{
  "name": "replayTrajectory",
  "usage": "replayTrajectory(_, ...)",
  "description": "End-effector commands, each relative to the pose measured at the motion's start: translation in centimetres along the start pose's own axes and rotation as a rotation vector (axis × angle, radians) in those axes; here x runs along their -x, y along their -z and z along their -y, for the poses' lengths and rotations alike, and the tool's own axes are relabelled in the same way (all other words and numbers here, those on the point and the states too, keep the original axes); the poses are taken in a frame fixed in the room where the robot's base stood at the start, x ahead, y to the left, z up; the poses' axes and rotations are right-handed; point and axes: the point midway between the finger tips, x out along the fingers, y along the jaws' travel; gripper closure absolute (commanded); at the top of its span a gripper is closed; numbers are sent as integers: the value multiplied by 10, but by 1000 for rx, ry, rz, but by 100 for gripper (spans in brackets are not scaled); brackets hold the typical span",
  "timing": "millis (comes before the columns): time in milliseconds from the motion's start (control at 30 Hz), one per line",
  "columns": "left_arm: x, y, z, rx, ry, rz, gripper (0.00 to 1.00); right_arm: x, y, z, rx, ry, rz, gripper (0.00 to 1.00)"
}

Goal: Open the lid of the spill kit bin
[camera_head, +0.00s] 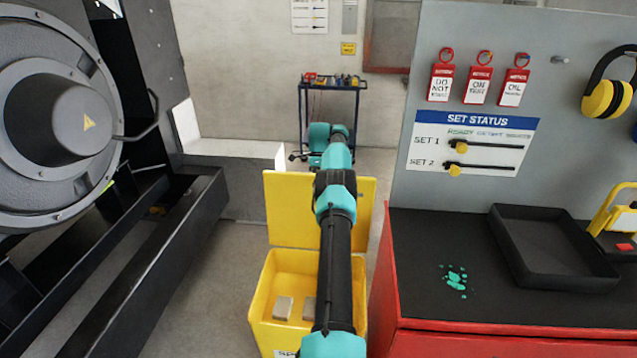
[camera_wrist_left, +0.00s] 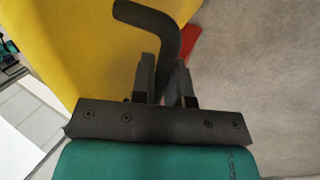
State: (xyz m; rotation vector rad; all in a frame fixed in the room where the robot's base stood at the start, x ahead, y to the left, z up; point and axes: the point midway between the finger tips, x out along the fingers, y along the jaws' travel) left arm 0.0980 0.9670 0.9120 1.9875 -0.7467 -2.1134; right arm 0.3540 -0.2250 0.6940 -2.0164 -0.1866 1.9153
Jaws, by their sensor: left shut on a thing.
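The yellow spill kit bin (camera_head: 262,312) stands on the floor at the bottom middle of the head view. Its lid (camera_head: 287,212) is raised and stands about upright at the back, so the inside shows. Pale blocks (camera_head: 283,307) lie inside. My left arm reaches over the bin and hides part of the lid; its gripper cannot be made out clearly in the head view. In the left wrist view my left gripper (camera_wrist_left: 165,80) is shut on a dark bent handle (camera_wrist_left: 158,22) beside a yellow panel (camera_wrist_left: 75,45). My right gripper is in neither view.
A red cabinet with a black top (camera_head: 425,300) stands close on the right, holding a black tray (camera_head: 555,268). A black genset frame (camera_head: 150,270) is on the left. A trolley (camera_head: 345,90) stands behind. Grey floor lies open left of the bin.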

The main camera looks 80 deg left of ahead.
Motion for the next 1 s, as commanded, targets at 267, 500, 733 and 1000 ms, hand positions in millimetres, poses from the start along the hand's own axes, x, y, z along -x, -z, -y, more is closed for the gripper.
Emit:
replayTrajectory(267,-5,1,2,1,-8,-3,100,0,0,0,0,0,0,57)
replayTrajectory(500,-5,1,2,1,-8,-3,83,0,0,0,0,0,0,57)
replayTrajectory(733,-3,0,2,1,-4,-2,61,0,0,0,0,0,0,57)
replayTrajectory(1000,-1,0,1,1,-2,-1,60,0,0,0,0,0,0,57)
